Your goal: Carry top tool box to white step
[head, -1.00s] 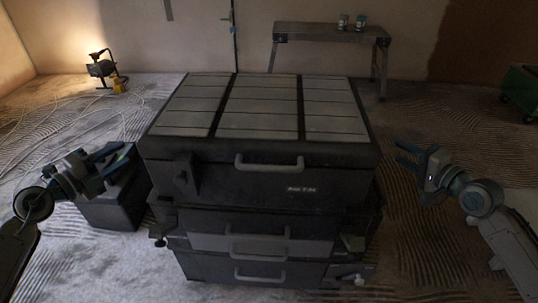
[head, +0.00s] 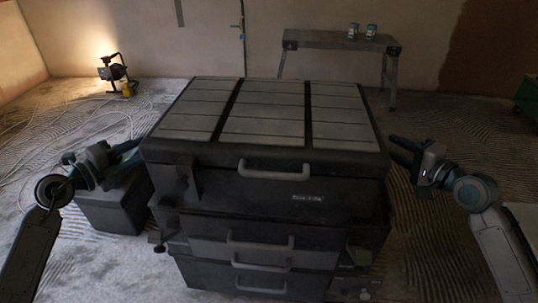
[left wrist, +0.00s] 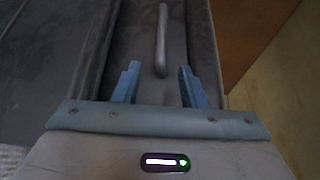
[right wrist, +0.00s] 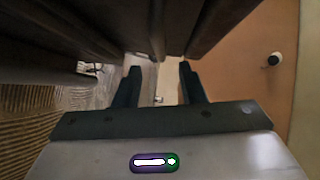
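The top tool box (head: 270,152) is dark, with a pale slatted lid and a front handle. It sits level on a stack of dark boxes (head: 262,252) in the middle of the head view. My left gripper (head: 136,152) is open at its left side; in the left wrist view a grey handle bar (left wrist: 161,40) lies ahead, between the open fingers (left wrist: 158,85). My right gripper (head: 396,150) is open and empty at its right side, also seen in the right wrist view (right wrist: 157,85). I cannot identify the white step; a pale surface (head: 524,218) shows behind my right arm.
A dark box (head: 112,208) stands on the floor left of the stack. A work bench (head: 338,42) with two cans is at the back. A lit lamp (head: 113,70) with cables is at the back left. A green container (head: 527,95) is at the right edge.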

